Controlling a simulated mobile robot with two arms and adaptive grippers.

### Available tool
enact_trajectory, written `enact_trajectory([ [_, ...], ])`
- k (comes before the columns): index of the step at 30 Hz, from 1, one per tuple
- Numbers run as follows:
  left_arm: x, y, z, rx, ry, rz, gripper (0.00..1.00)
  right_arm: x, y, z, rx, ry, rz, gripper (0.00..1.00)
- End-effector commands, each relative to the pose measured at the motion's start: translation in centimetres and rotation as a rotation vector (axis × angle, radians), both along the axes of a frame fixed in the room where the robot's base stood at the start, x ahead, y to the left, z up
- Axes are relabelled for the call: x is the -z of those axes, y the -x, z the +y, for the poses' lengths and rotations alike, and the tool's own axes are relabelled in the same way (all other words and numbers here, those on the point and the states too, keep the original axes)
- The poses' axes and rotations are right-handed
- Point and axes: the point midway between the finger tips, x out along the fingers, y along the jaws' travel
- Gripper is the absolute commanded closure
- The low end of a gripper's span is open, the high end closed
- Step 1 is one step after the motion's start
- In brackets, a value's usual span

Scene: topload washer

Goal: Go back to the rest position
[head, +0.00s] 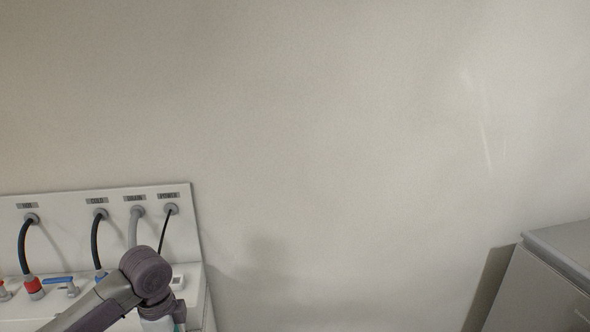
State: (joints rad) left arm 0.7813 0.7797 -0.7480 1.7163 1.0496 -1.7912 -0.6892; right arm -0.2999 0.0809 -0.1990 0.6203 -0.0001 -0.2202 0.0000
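No washer tub or lid is clearly in view. Part of my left arm comes in from the lower left, with a dark rounded joint in front of the white hookup panel (75,205). Below that joint a pale part with a teal edge runs out of the bottom of the picture. My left gripper is not visible. My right arm and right gripper are not in view either.
The panel carries a black hose with a red end (24,248), another black hose (96,240), a grey drain hose (134,225) and a thin power cord (164,230). A blue-handled valve (60,281) sits lower left. A grey cabinet-like box (545,285) stands lower right. Bare wall (330,140) fills the rest.

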Motion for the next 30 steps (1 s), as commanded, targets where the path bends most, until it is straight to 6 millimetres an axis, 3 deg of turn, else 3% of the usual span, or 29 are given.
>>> enact_trajectory([
  [1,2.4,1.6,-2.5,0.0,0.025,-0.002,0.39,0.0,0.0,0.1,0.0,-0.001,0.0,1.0],
  [6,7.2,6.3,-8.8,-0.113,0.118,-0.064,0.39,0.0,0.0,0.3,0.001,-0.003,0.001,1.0],
  [12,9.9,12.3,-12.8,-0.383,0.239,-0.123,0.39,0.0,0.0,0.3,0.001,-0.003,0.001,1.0],
  [17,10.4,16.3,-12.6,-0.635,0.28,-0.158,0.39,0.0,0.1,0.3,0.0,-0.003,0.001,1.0],
  [30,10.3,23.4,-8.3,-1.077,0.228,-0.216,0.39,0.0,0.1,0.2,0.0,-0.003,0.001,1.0],
])
